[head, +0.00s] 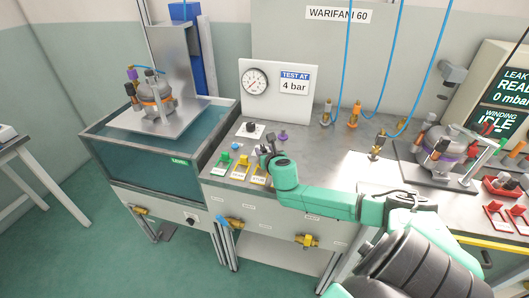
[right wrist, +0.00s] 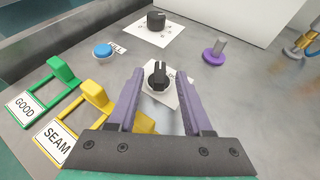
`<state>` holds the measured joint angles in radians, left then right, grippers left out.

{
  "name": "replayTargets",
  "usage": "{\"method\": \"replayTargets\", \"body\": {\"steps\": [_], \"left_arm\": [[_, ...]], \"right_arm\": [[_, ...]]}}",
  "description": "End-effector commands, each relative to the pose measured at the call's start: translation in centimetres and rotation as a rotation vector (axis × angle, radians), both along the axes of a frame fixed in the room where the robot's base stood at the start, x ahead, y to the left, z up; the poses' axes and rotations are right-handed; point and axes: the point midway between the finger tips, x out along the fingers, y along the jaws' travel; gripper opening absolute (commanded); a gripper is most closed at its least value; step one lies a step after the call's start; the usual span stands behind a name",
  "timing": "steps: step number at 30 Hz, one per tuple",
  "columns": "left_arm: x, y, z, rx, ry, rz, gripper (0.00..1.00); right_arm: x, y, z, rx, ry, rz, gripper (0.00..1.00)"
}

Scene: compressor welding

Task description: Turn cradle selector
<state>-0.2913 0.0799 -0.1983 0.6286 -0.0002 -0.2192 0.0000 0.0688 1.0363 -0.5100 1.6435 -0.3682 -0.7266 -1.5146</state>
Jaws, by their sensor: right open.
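A black selector knob (right wrist: 158,76) with a pointer ridge sits on a white label plate (right wrist: 178,92) in the right wrist view. My right gripper (right wrist: 160,84) is open above it, with one purple finger on either side; I cannot tell whether they touch it. In the head view my right gripper (head: 267,157) is over the panel and largely hides this knob. A second black knob (right wrist: 156,20) on its own white plate is farther back; it also shows in the head view (head: 251,128). The labels are too small to tell which is the cradle selector. My left gripper is not in view.
A blue button (right wrist: 103,50), green GOOD (right wrist: 62,69) and yellow SEAM (right wrist: 95,93) holders are left of the knob. A purple-based peg (right wrist: 216,52) stands to the right. A gauge board (head: 277,93) stands behind; a water tank (head: 150,185) is at left.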

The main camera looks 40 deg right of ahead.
Motion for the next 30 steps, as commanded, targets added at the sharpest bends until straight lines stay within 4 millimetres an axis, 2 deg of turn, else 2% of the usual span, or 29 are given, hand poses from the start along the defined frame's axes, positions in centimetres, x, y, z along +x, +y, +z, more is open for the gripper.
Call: {"method": "replayTargets", "body": {"steps": [3, 9, 11, 13, 14, 23, 30], "left_arm": [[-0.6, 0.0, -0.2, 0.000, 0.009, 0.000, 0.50], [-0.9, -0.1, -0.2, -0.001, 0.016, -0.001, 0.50], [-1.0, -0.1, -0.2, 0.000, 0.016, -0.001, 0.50], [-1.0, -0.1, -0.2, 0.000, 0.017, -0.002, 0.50], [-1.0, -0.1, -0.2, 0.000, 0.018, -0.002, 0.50], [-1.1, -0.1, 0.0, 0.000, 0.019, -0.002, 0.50], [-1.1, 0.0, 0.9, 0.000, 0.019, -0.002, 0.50]], "right_arm": [[0.7, -0.2, -0.3, 0.002, -0.001, 0.001, 0.50], [0.7, -0.2, -0.3, 0.000, 0.001, 0.002, 0.50], [0.7, -0.3, -0.3, 0.000, 0.001, 0.002, 0.31], [0.7, -0.3, -0.3, 0.000, 0.000, 0.001, 0.04], [0.7, -0.3, -0.3, 0.000, 0.000, 0.001, 0.00], [0.7, -0.2, -0.2, 0.001, 0.000, -0.011, 0.00], [0.8, 0.0, 0.0, 0.003, -0.002, -0.091, 0.00]]}}
